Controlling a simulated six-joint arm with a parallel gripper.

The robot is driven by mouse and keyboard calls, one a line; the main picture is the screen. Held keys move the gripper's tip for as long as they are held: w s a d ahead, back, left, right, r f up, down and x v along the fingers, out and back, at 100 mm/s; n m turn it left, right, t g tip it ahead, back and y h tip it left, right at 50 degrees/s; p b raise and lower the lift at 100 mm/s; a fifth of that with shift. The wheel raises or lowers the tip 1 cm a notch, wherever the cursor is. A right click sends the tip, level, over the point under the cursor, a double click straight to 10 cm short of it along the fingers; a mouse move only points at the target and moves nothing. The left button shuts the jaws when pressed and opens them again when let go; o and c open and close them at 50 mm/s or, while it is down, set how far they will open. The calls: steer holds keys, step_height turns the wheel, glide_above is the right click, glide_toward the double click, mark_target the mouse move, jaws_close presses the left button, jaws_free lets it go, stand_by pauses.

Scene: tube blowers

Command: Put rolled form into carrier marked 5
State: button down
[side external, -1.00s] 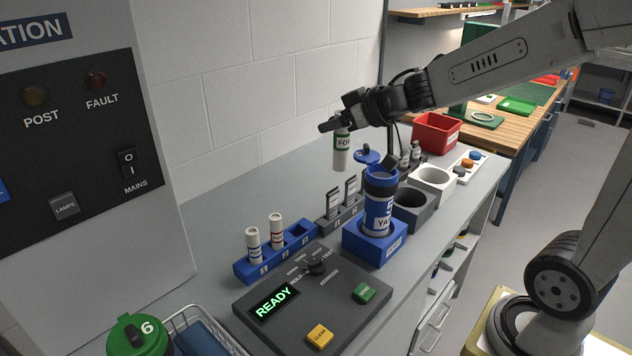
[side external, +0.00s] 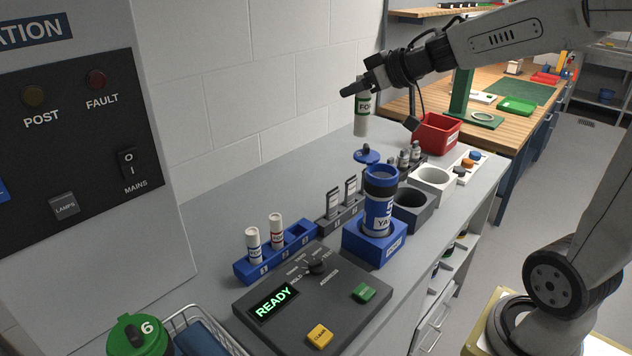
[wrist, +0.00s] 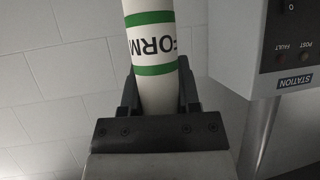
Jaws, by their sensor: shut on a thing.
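The rolled form (side external: 362,117), a white tube with a green-banded label reading FORM, hangs upright in my gripper (side external: 362,88). My gripper is shut on its upper part. In the wrist view the rolled form (wrist: 152,50) sits between the two fingers (wrist: 155,95). The blue carrier (side external: 380,200) stands upright in a blue block (side external: 375,243).
A blue rack (side external: 275,252) holds two white rolls, and a grey rack (side external: 340,215) holds grey pieces. Grey (side external: 413,212) and white (side external: 433,183) holders stand right of the carrier. A control box (side external: 305,295) reads READY. A green-lidded carrier marked 6 (side external: 138,336) is front left.

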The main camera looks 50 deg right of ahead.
steer(key=s+d+f, duration=0.1)
steer(key=d+f, duration=0.4)
steer(key=d, duration=0.2)
steer(key=shift+s+d, duration=0.15)
steer(key=shift+s, duration=0.25)
steer(key=shift+f, duration=0.1)
steer(key=shift+f, duration=2.2)
steer(key=shift+f, duration=0.3)
steer(key=shift+f, duration=0.35)
steer(key=shift+f, duration=0.65)
steer(key=shift+f, duration=1.1)
